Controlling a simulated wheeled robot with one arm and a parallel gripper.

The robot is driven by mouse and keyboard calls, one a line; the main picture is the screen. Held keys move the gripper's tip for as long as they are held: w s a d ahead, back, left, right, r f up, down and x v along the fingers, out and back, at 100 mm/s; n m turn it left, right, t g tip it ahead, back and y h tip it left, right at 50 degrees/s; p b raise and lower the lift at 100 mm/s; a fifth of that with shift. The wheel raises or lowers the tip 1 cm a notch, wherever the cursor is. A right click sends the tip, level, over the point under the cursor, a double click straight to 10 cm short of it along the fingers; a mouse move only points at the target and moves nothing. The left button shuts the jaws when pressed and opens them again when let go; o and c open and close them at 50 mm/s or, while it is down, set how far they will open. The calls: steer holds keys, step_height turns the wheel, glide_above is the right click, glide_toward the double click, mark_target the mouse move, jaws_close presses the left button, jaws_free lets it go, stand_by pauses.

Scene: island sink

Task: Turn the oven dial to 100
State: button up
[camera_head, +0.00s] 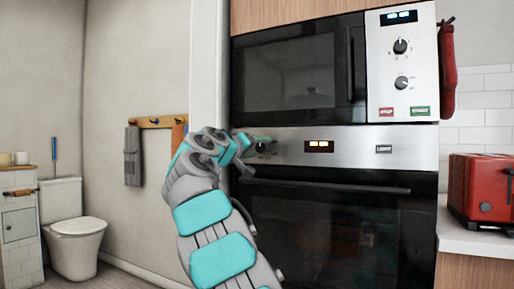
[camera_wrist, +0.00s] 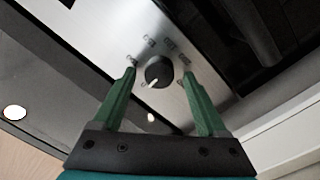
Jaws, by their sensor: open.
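The oven dial (camera_wrist: 159,72) is a round black knob with a white mark, set on the oven's brushed metal panel. In the wrist view it sits between and just beyond the two green fingertips of my gripper (camera_wrist: 160,76), which are apart on either side of it. In the head view my gripper (camera_head: 262,142) reaches the left end of the oven panel (camera_head: 345,148) and partly covers the dial (camera_head: 262,148). The oven display (camera_head: 319,146) is lit, but its digits are not legible.
A microwave (camera_head: 400,75) with two knobs is above the oven. The oven door handle (camera_head: 330,188) runs below the panel. A red toaster (camera_head: 482,190) stands on the right counter (camera_head: 470,243). A toilet (camera_head: 75,235) and hanging towel (camera_head: 132,157) are at the left.

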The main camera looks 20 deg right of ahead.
steer(key=shift+c, duration=0.2)
jaws_close()
stand_by(0.3)
steer(key=shift+f, duration=0.1)
steer(key=m+b, duration=0.1)
steer(key=m, duration=0.7)
steer(key=shift+r+y, duration=0.2)
steer(key=shift+y, duration=0.1)
steer(key=shift+s+d+m+p, duration=0.15)
steer(key=shift+m+p, duration=0.35)
steer(key=shift+m, duration=1.2)
